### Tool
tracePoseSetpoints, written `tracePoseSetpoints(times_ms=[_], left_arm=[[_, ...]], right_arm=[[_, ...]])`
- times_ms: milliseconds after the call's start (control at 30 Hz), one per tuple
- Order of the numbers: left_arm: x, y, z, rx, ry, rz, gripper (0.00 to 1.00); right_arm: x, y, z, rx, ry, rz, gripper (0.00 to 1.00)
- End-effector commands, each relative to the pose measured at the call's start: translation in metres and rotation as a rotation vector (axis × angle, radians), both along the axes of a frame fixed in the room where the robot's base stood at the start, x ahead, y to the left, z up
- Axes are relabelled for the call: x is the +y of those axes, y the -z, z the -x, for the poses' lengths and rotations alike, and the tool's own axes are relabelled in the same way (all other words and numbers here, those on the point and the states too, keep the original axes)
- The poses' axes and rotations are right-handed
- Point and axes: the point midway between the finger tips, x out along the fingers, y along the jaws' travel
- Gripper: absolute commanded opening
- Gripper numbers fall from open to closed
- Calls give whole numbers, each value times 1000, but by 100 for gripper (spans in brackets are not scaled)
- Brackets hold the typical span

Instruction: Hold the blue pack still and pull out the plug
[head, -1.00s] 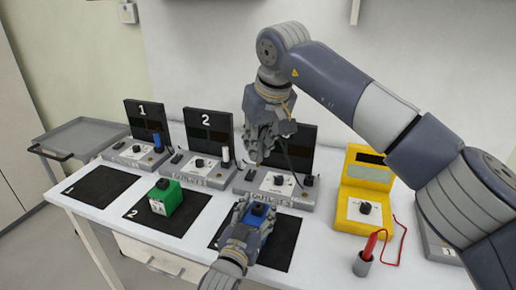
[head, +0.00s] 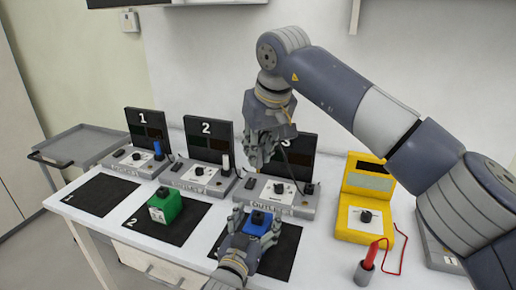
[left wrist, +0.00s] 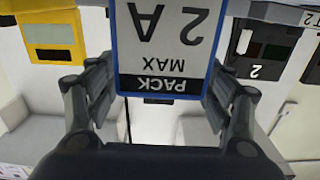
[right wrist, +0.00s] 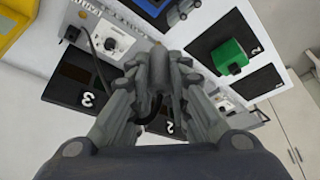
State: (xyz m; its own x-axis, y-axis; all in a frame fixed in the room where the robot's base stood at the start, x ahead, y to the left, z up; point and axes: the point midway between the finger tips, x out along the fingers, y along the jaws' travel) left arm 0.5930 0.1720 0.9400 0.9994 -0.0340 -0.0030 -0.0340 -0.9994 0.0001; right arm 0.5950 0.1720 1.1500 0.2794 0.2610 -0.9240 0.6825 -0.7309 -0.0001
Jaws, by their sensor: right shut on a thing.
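The blue pack (head: 257,229) stands on the black mat in front of outlet 3, a black socket on its top. My left gripper (head: 252,236) is around it, one finger against each side. In the left wrist view the pack's label (left wrist: 165,45) reads "PACK MAX 2 A" between the fingers. My right gripper (head: 261,160) is shut in the air above and behind the pack, near outlet 3. In the right wrist view a black cable (right wrist: 152,122) curves between its fingers (right wrist: 158,70); the plug itself is largely hidden by them.
Outlet 3 (head: 300,207) stands behind the pack, with outlets 2 and 1 to its left. A green pack (head: 165,206) sits on mat 2. A yellow tester (head: 362,215) and a red probe in a grey holder (head: 364,272) are on the right. Mat 1 (head: 100,195) is bare.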

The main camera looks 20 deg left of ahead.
Motion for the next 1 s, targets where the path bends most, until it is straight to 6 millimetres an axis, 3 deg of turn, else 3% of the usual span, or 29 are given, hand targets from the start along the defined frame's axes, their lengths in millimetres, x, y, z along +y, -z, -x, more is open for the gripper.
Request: tracePoseSetpoints(times_ms=[233, 367, 800, 1000], left_arm=[[0, -1, 2, -2, 0, 0, 74], [0, 0, 13, 0, 0, 0, 74], [3, 0, 94, 2, 0, 1, 74], [4, 1, 114, 1, 0, 0, 74]], right_arm=[[0, 0, 0, 0, 0, 0, 1], [0, 0, 0, 0, 0, 0, 1], [0, 0, 0, 0, 0, 0, 1], [0, 0, 0, 0, 0, 0, 1]])
